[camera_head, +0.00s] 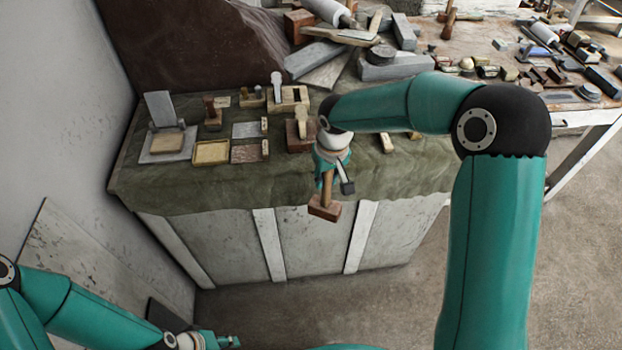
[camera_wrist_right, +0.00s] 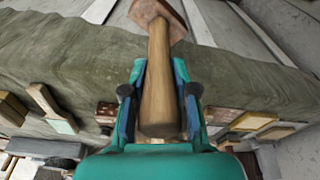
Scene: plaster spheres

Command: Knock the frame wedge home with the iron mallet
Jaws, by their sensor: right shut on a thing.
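My right gripper (camera_head: 332,160) is shut on the wooden handle of a mallet (camera_head: 323,208). The mallet hangs head down in front of the cloth-covered bench edge, with its reddish-brown block head lowest. In the right wrist view the fingers (camera_wrist_right: 158,98) close around the handle (camera_wrist_right: 159,80), and the head (camera_wrist_right: 160,12) is at the top edge. A pale wooden frame (camera_head: 298,92) with a dark opening stands on the bench behind. I cannot tell which piece is the frame wedge. My left gripper (camera_head: 225,341) is low at the bottom left, away from the bench; its fingers are unclear.
The green cloth bench (camera_head: 230,195) holds a shallow wooden tray (camera_head: 211,153), a grey upright plate (camera_head: 160,108) and several small blocks. Stone slabs (camera_head: 395,65) are piled at the back. A cluttered table (camera_head: 480,40) stands at right. Floor in front is open.

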